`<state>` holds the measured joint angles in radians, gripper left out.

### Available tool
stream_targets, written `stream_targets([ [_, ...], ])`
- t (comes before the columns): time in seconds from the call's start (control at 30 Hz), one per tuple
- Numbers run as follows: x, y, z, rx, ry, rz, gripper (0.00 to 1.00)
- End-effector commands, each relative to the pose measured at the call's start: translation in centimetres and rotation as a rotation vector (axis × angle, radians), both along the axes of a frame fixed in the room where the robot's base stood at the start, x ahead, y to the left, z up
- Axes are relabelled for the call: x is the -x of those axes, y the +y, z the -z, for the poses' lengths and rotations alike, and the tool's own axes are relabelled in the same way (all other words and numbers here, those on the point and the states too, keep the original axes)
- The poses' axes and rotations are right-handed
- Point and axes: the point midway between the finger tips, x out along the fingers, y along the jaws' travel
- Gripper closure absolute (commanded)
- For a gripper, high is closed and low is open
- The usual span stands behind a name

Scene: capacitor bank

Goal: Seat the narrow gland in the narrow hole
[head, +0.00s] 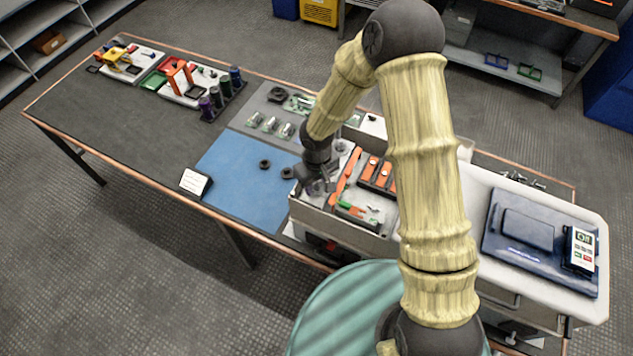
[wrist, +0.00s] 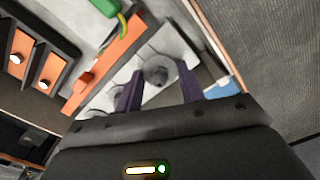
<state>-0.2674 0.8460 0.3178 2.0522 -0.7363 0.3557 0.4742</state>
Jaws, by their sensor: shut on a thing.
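My gripper (head: 315,186) is low at the left end of the grey open-topped case. In the wrist view its two dark purple fingers (wrist: 160,90) stand on either side of a round dark grey piece (wrist: 157,72), which I take for the gland. It is at a light grey plate (wrist: 178,45) beside the case's wall. I cannot tell whether the piece is in a hole or just above it. A smaller round feature (wrist: 117,98) shows in the plate near the left finger. The narrow hole cannot be told apart for sure.
A blue device (head: 540,238) is at right.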

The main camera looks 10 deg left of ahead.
Motion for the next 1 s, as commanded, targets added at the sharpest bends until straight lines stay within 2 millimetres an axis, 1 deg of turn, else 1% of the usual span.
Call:
stream_targets([
  [0.73,0.02,-0.01,0.98,0.001,0.001,-0.001,0.83],
  [0.77,0.03,-0.01,0.99,0.001,0.001,-0.001,0.58],
  [0.8,0.04,-0.01,1.01,0.001,0.001,-0.001,0.50],
  [0.87,0.08,0.01,1.03,0.001,0.002,-0.001,0.38],
  [0.9,0.12,0.05,1.05,0.000,0.003,-0.001,0.36],
  [1.0,0.22,0.12,1.09,-0.001,0.005,-0.003,0.36],
])
